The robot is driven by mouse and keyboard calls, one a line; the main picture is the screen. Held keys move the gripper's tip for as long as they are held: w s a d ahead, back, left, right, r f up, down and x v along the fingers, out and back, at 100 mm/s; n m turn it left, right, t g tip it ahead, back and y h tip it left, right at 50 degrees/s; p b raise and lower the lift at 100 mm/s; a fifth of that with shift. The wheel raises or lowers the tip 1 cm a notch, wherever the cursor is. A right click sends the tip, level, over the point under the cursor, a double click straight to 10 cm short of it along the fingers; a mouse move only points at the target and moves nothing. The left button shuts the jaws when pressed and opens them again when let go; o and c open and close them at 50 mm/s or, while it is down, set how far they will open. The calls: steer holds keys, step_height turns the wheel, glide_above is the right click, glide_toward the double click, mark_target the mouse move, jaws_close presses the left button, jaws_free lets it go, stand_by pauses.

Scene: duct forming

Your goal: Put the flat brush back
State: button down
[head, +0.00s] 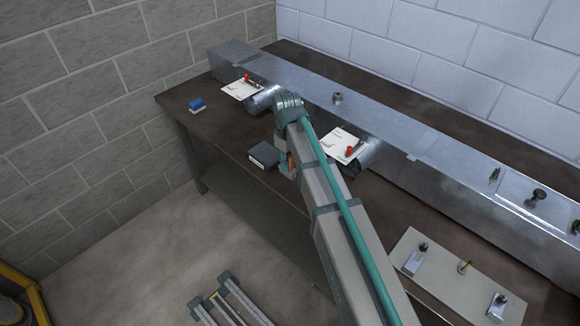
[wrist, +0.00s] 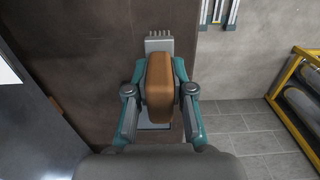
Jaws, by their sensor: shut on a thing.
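My gripper (wrist: 158,92) is shut on the brown handle of the flat brush (wrist: 159,82), which sits between the two fingers in the wrist view. A grey flat piece with a toothed edge (wrist: 158,44) shows beneath and beyond the handle. I cannot tell whether it is part of the brush or a holder, or whether the two touch. In the head view my gripper (head: 288,167) is low near the bench's front edge, and a small bit of orange-brown brush handle (head: 290,161) shows there. My arm hides much of this spot.
A dark box (head: 264,155) lies close left of my gripper. A blue block (head: 197,105) is at the bench's left end. A long metal duct (head: 400,140) runs along the bench, with white sheets (head: 241,89) and (head: 339,144) at its front. A pale board (head: 450,277) lies right.

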mark_target(290, 169)
steer(key=shift+w+d+f, duration=0.15)
steer(key=shift+w+f, duration=0.1)
steer(key=shift+f, duration=0.1)
steer(key=shift+w+d+f+p, duration=0.15)
steer(key=shift+f+p, duration=0.75)
steer(key=shift+f, duration=0.9)
steer(key=shift+f, duration=0.15)
steer(key=c, duration=1)
jaws_free()
step_height(290, 169, up, 12)
steer(key=b, duration=0.3)
